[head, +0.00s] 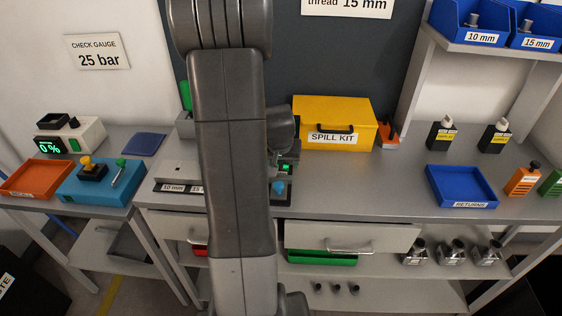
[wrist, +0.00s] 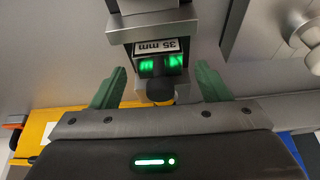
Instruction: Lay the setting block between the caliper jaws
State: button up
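In the wrist view, my gripper's two green fingers (wrist: 160,84) are apart, one on each side of a grey device with a green-lit display (wrist: 160,64). A narrow gap shows at each finger, and I see nothing clamped. The device bears an upside-down "35 mm" label (wrist: 162,46), with a grey metal piece above and a dark rounded part below. In the head view, my arm hides the gripper and most of the device; its green display (head: 287,167) peeks out at the arm's right edge. Neither the caliper jaws nor the setting block can be told for certain.
Left of my arm, a grey rack (head: 177,171) has "10 mm" and "15 mm" labels. The yellow spill kit (head: 352,112) stands behind on the right, and the blue returns tray (head: 462,172) lies farther right.

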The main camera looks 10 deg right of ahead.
jog(key=v, duration=1.3)
jog(key=shift+s+r, duration=0.15)
jog(key=shift+r, duration=0.15)
jog(key=shift+f, duration=0.1)
jog(key=x, duration=1.3)
jog(key=shift+f, duration=0.2)
jog(key=shift+w+r+p, duration=0.2)
jog(key=shift+r+p, duration=0.1)
jog(key=shift+p, duration=0.05)
jog(key=shift+s, duration=0.1)
